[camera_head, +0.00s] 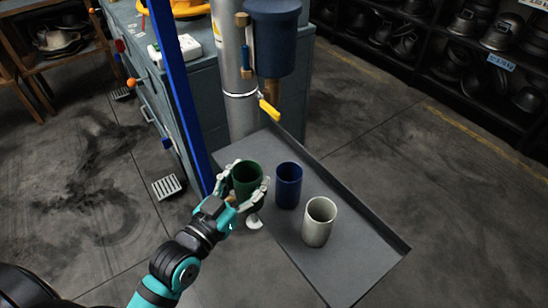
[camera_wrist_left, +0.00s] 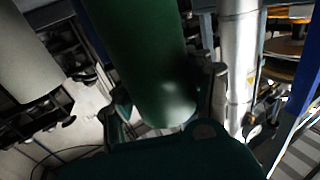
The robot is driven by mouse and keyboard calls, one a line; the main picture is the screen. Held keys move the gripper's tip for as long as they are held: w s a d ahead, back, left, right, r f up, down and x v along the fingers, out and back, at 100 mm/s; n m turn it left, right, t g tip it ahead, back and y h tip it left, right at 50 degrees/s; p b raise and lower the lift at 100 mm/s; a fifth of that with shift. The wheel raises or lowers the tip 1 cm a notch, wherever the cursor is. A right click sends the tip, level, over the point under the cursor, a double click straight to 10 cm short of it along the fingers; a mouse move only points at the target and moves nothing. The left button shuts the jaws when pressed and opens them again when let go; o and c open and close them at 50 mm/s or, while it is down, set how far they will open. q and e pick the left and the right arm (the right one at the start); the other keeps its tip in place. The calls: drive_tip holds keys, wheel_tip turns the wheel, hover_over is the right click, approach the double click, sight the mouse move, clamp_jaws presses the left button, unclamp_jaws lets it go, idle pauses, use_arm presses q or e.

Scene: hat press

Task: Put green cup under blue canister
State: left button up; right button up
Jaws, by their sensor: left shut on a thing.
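The green cup (camera_head: 246,176) stands upright between the fingers of my left gripper (camera_head: 243,187), which is shut on it, at the left side of the grey tray (camera_head: 345,265). In the left wrist view the green cup (camera_wrist_left: 145,60) fills the middle, close to the camera. I cannot tell whether its base touches the tray. The blue canister (camera_head: 273,40) hangs on the metal column, above and behind the cups, with a yellow-handled valve (camera_head: 269,110) below it. My right gripper is not in view.
A blue cup (camera_head: 288,185) stands just right of the green cup, and a white cup (camera_head: 319,221) stands nearer the front. A metal pipe (camera_head: 231,70) and a blue post (camera_head: 178,90) rise behind the gripper. The tray's right part is bare.

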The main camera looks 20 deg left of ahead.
use_arm(q)
drive_tip(key=shift+w+f+b, duration=0.45)
drive_tip(key=shift+w+f, duration=0.35)
drive_tip(key=shift+w, duration=1.75)
drive_tip(key=shift+w+f+b, duration=0.45)
drive_tip(key=shift+w+f, duration=0.4)
drive_tip(key=shift+w, duration=1.75)
drive_tip(key=shift+w+f+b, duration=0.45)
drive_tip(key=shift+w+f, duration=0.35)
drive_tip(key=shift+w, duration=1.75)
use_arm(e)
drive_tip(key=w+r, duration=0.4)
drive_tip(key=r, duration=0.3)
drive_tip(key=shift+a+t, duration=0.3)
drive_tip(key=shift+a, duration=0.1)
use_arm(q)
drive_tip(key=shift+f, duration=0.15)
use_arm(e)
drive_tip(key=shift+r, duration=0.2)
use_arm(q)
drive_tip(key=o, duration=1.2)
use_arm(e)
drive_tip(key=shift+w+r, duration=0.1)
